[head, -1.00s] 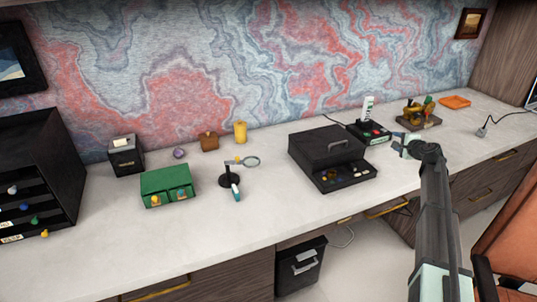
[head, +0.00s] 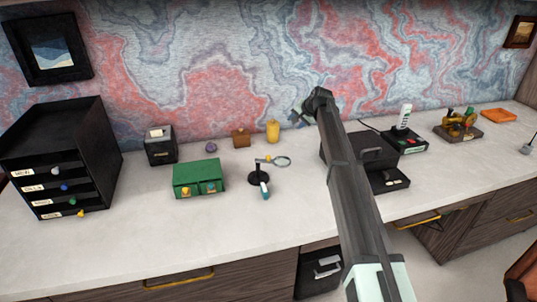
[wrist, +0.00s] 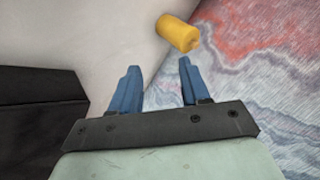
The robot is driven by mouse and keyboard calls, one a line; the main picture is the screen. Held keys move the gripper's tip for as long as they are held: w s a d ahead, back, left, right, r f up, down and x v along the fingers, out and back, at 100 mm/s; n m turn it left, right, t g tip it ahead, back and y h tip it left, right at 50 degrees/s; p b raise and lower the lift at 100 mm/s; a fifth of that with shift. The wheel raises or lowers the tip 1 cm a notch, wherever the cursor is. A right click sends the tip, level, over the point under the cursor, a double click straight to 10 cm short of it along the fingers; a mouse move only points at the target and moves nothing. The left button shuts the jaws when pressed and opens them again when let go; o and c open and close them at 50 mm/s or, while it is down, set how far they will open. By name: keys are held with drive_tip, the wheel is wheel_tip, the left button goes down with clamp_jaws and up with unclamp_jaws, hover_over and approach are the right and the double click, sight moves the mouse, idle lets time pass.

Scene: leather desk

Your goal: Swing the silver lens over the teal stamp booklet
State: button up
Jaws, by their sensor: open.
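The silver lens (head: 282,161) is a thin ring on a small dark stand (head: 258,179) with a yellow joint; the ring points right of the post. A small teal and white item (head: 264,190) is at the front of the stand's base; it is too small to tell if it is the stamp booklet. My gripper (head: 301,116) is up near the wall, behind and above the lens, clear of it. In the wrist view my gripper's blue fingers (wrist: 158,66) are apart with nothing between them. The lens is not in the wrist view.
A yellow cylinder (head: 273,132) stands behind the lens and shows just beyond my fingers in the wrist view (wrist: 177,33). A green drawer box (head: 199,178) is left of the stand. A black box (head: 368,143) is on the right, partly behind my arm. The front desktop is clear.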

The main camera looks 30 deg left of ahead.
drive_tip(key=s+a+r+n+g+h, duration=0.1)
drive_tip(key=s+a+r+n+h, duration=0.15)
drive_tip(key=s, duration=0.25)
drive_tip(key=s+a+r+n+g+h, duration=0.1)
drive_tip(key=s+n+g, duration=0.15)
drive_tip(key=s, duration=0.35)
wheel_tip(320, 180, up, 3)
drive_tip(key=n+h, duration=0.3)
drive_tip(key=h, duration=0.1)
hover_over(268, 156)
drive_tip(key=shift+y, duration=0.25)
wheel_tip(268, 156, down, 13)
drive_tip(key=shift+w+f, duration=0.1)
drive_tip(key=shift+f, duration=0.1)
drive_tip(key=shift+c, duration=0.2)
clamp_jaws()
